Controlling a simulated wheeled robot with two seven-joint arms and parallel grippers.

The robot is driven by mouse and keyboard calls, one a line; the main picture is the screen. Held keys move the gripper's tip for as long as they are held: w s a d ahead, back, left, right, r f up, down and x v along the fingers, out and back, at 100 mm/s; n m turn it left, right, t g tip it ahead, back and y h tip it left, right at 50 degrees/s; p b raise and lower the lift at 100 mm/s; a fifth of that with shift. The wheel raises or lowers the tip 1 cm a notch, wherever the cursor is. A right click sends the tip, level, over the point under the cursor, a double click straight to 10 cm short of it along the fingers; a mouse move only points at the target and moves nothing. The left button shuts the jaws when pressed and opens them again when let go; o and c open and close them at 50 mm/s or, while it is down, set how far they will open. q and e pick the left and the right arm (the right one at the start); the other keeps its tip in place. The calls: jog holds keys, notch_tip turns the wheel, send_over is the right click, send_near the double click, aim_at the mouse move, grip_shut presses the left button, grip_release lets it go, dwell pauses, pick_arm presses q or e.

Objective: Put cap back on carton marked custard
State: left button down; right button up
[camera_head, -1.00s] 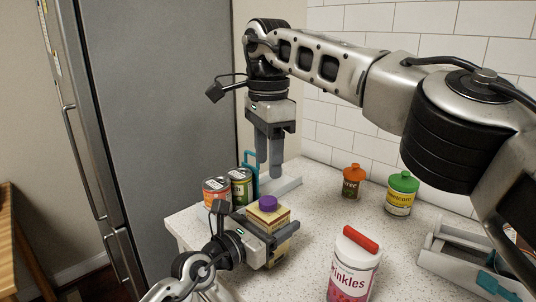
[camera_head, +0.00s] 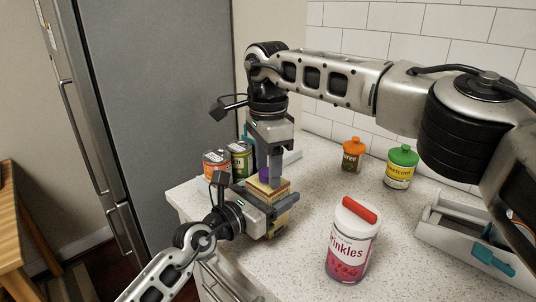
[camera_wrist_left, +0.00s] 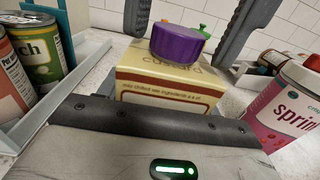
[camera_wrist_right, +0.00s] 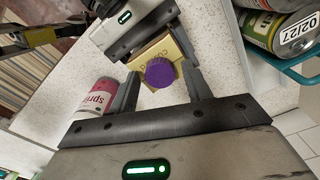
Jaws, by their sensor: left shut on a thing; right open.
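The custard carton (camera_wrist_left: 165,85) is a small cream and yellow box; it also shows in the head view (camera_head: 268,192). A purple cap (camera_wrist_left: 178,45) sits on its top, slightly tilted in the left wrist view; I cannot tell how firmly it is seated. My left gripper (camera_head: 268,213) is shut on the carton and holds it upright over the counter. My right gripper (camera_head: 274,180) points down from above, open, with its fingers on either side of the cap (camera_wrist_right: 159,72). In the head view its fingers partly hide the cap.
Two cans (camera_head: 217,164) stand in a pale rack by the fridge (camera_head: 155,90). A sprinkles jar (camera_head: 352,240) with a red lid stands front right. Orange-lidded (camera_head: 353,156) and green-lidded (camera_head: 401,168) containers stand near the wall. A grey caddy (camera_head: 450,235) is at right.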

jog(key=c, duration=1)
jog(key=m, duration=0.4)
jog(key=shift+m, duration=0.4)
jog(key=m, duration=0.9)
jog(key=shift+m, duration=0.3)
jog(key=m, duration=0.6)
jog(key=shift+m, duration=0.3)
jog(key=o, duration=1.1)
jog(key=shift+c, duration=0.2)
